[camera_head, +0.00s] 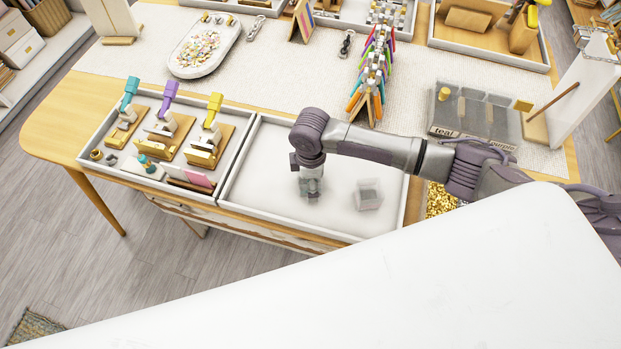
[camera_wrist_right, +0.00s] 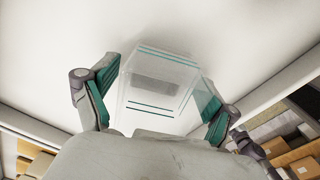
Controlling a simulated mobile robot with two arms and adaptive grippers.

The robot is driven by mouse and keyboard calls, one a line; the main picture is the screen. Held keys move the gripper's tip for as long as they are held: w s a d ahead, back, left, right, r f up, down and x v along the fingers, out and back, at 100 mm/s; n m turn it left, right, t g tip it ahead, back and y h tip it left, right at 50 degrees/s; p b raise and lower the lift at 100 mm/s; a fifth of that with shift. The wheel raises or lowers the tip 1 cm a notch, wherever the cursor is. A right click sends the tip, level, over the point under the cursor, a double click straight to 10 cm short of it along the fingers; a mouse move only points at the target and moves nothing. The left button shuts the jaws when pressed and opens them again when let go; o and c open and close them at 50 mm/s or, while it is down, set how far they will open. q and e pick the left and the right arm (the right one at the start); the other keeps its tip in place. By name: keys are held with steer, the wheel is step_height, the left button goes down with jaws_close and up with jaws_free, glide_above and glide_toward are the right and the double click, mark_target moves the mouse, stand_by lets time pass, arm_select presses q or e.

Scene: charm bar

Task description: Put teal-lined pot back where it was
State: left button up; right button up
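The teal-lined pot is a small clear box with thin teal lines; in the right wrist view the pot (camera_wrist_right: 158,85) sits between my fingers. My left gripper is not in view.
The tray's left section holds several small hand presses (camera_head: 168,125). A grey divided organizer (camera_head: 474,112) stands behind my right arm. Gold pieces (camera_head: 440,199) lie right of the tray. The tray floor left of my gripper is clear.

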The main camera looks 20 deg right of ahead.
step_height(320, 180, up, 12)
steer(key=b, duration=0.2)
steer(key=shift+r, duration=0.15)
stand_by(0.4)
stand_by(0.4)
